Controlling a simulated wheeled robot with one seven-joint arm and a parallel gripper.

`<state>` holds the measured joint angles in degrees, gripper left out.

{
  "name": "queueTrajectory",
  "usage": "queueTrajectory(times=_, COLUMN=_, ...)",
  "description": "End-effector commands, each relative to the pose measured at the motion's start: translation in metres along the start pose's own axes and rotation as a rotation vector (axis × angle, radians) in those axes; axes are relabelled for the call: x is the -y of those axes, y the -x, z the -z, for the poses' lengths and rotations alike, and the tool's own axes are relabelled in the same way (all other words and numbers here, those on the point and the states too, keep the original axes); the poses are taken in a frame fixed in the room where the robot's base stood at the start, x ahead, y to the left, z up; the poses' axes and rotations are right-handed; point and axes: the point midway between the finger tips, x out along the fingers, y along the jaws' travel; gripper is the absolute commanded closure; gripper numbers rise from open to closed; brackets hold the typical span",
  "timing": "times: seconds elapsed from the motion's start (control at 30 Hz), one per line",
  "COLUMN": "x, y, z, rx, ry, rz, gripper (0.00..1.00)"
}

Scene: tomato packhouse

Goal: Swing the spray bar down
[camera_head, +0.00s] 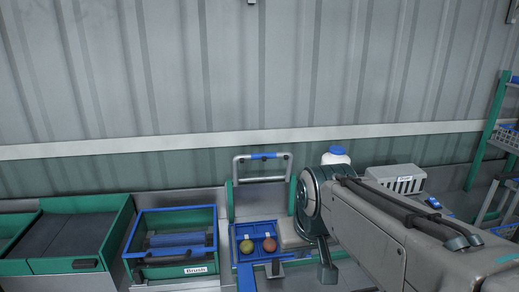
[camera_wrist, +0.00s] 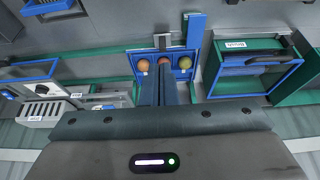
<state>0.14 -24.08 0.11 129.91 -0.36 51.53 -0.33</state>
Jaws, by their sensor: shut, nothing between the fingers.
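The spray bar (camera_head: 262,157) is a metal arch with a blue grip sleeve at its top middle. In the head view it stands raised behind a blue tray (camera_head: 238,262) holding round tomatoes. I cannot make out the bar in the wrist view, where my gripper body covers the lower part. My gripper (camera_wrist: 168,80) is shut and empty. In the wrist view its fingers overlap the tray (camera_wrist: 160,77), which shows several tomatoes. In the head view my arm is to the right of the bar, apart from it, and the fingertips cannot be made out clearly.
A green bin with a blue rim labelled "Blush" (camera_head: 197,270) stands left of the tray. A white bottle with a blue cap (camera_head: 337,155) and a pale vented box (camera_head: 397,178) stand right, near my arm. A corrugated wall (camera_head: 240,70) rises behind, with free room above the bar.

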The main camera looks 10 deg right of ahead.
Motion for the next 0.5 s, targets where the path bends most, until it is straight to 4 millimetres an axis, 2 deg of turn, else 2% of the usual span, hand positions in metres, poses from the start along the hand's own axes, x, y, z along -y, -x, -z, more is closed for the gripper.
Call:
queueTrajectory(times=0.03, x=0.0, y=0.003, z=0.023, rx=-0.012, ry=0.001, rz=-0.001, gripper=1.0)
queueTrajectory(times=0.1, x=0.0, y=0.006, z=0.051, rx=-0.03, ry=0.001, rz=-0.001, gripper=1.0)
queueTrajectory(times=0.5, x=0.0, y=0.006, z=0.201, rx=-0.134, ry=0.002, rz=-0.002, gripper=1.0)
